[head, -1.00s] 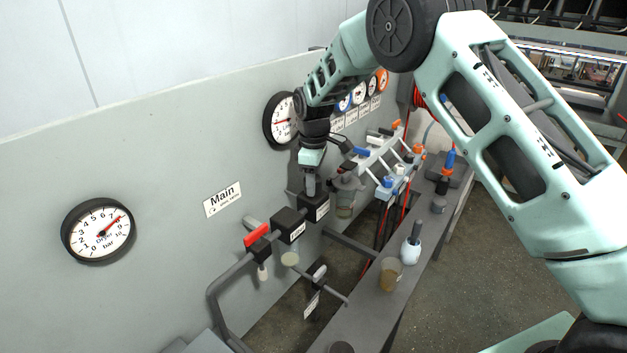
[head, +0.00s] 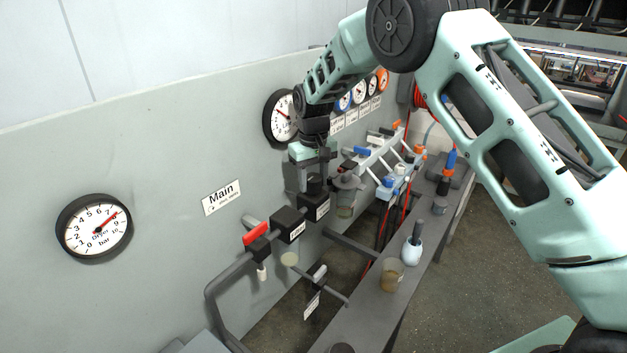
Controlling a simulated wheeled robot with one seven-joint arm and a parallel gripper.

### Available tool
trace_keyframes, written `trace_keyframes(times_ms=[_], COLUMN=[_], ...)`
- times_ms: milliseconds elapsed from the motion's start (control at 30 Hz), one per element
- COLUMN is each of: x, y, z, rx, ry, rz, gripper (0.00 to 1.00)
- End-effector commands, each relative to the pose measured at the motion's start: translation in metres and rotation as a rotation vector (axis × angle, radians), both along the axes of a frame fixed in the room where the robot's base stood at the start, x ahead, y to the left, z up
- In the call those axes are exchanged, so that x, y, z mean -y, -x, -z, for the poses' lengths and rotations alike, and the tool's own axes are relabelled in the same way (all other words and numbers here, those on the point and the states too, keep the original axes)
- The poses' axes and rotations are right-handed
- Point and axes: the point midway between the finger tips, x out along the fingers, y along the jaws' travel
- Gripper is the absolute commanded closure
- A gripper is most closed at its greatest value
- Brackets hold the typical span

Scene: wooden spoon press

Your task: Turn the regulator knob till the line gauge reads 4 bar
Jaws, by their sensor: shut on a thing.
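The black regulator knob (head: 315,184) sits on top of a black block (head: 316,205) on the grey pipe. My gripper (head: 315,179) points down over the knob, with its fingers on either side, shut on it. A round white gauge with a black rim (head: 281,117) hangs on the panel just behind and left of my wrist, which hides its right part. I take it for the line gauge. Its red needle slants toward the upper left; its numbers are too small to read.
A red lever (head: 255,234) and another labelled black block (head: 288,225) sit on the pipe to the left. A cup-like filter (head: 347,192) stands close right of the knob. A brown jar (head: 391,274) and a white pot (head: 412,250) stand on the grey ledge.

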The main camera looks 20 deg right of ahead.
Motion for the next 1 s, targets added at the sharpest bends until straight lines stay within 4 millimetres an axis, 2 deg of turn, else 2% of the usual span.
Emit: trace_keyframes(times_ms=[400, 1000], x=[-0.0007, -0.0008], y=[-0.0013, -0.0018], z=[-0.0020, -0.0025], rx=[0.005, 0.007], ry=[-0.001, -0.001], rz=[0.262, 0.333], gripper=[0.80, 0.80])
